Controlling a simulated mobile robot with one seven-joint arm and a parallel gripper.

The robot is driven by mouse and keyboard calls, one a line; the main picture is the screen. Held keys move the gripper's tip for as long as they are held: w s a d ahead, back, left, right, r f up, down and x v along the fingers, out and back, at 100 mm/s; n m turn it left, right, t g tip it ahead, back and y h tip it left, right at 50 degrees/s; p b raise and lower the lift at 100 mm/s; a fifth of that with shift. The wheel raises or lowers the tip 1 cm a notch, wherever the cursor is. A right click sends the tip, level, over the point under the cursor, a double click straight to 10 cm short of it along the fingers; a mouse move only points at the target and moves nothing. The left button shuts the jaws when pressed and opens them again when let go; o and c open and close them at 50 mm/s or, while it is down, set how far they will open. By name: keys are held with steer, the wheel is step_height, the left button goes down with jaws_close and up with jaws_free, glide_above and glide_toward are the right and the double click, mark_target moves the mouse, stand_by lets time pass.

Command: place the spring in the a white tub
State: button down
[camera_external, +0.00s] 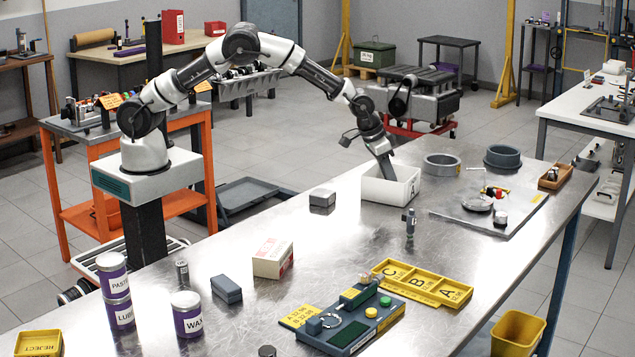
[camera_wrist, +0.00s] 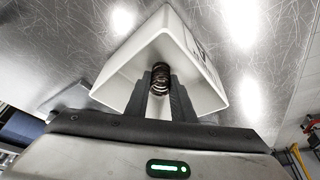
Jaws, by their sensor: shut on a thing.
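The white tub (camera_external: 377,190) stands on the metal workbench with a dark letter mark on its side. It also shows in the wrist view (camera_wrist: 118,88). My gripper (camera_external: 390,172) points down into the tub's opening in the external view. In the wrist view my gripper (camera_wrist: 160,92) is shut on the spring (camera_wrist: 160,76), a dark coil held upright between the fingers. The spring appears within the tub's rim; I cannot tell whether it touches the tub's floor. In the external view the spring is hidden by the tub and fingers.
Two grey rings (camera_external: 441,164) (camera_external: 503,156) stand right of the tub. A dark block (camera_external: 322,198) lies left, and a small dark cylinder (camera_external: 410,222) stands in front. The bench (camera_external: 350,235) between is clear.

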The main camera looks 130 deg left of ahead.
steer(key=shift+f, duration=0.1)
steer(key=c, duration=1.5)
jaws_free()
